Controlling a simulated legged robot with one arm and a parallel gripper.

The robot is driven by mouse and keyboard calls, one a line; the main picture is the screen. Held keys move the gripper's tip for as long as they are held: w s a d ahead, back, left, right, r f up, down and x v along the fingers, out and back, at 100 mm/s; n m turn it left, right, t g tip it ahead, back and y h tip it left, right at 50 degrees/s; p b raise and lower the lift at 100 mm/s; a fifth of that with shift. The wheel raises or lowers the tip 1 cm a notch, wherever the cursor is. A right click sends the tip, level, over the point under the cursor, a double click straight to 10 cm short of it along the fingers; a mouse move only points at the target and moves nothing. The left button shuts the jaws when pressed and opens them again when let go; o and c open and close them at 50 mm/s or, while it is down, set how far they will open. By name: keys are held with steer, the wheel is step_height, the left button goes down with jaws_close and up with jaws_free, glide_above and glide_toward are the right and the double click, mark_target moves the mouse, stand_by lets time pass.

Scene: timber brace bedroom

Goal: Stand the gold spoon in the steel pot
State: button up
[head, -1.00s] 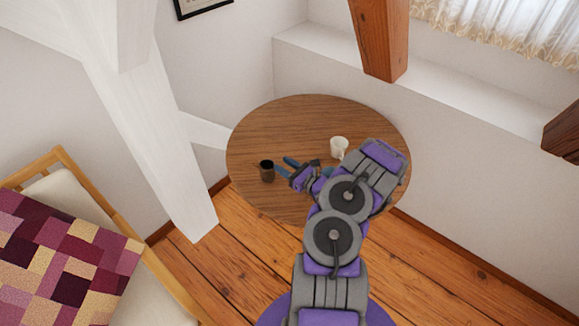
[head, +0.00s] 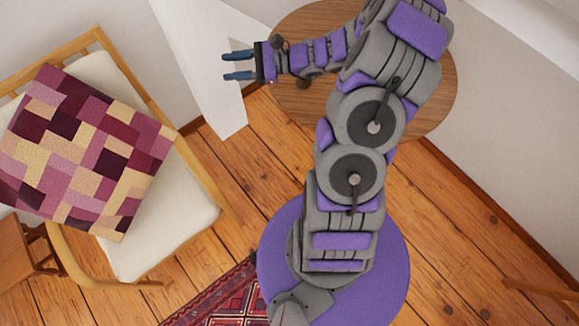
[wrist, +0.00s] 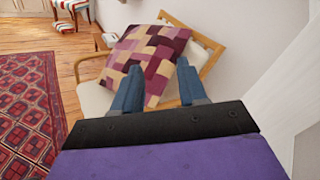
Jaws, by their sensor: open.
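I cannot make out the gold spoon or the steel pot in either view. My gripper (head: 224,67) is open and empty, held out past the left edge of the round wooden table (head: 428,105) with its fingers pointing left toward the white post. In the wrist view my gripper's two blue fingers (wrist: 159,67) are spread apart, with the armchair beyond them. My arm covers much of the tabletop. Small dark shapes show beside and below my wrist, but I cannot tell what they are.
A white timber post (head: 205,75) stands close behind my fingers. An armchair (head: 160,235) with a patchwork cushion (head: 85,150) is at the left. A red rug (wrist: 35,120) lies on the plank floor (head: 215,160). A striped seat (wrist: 70,10) stands farther back.

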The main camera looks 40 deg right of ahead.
steer(key=s+a+r+n+g+h, duration=0.3)
steer(key=s+a+n+g, duration=0.3)
steer(key=s+a, duration=0.3)
steer(key=s+a+r+n+g+h, duration=0.2)
steer(key=s+a+n+g, duration=0.45)
steer(key=s, duration=0.45)
steer(key=s+d+n+t+h, duration=0.1)
steer(key=s+d+n+h, duration=0.2)
steer(key=s, duration=0.4)
steer(key=s+d+r+n+h, duration=0.1)
steer(key=s+d+n+h, duration=0.2)
steer(key=s+d+h, duration=0.3)
steer(key=shift+s+t+h, duration=0.35)
steer(key=shift+h, duration=0.15)
steer(key=shift+n, duration=0.25)
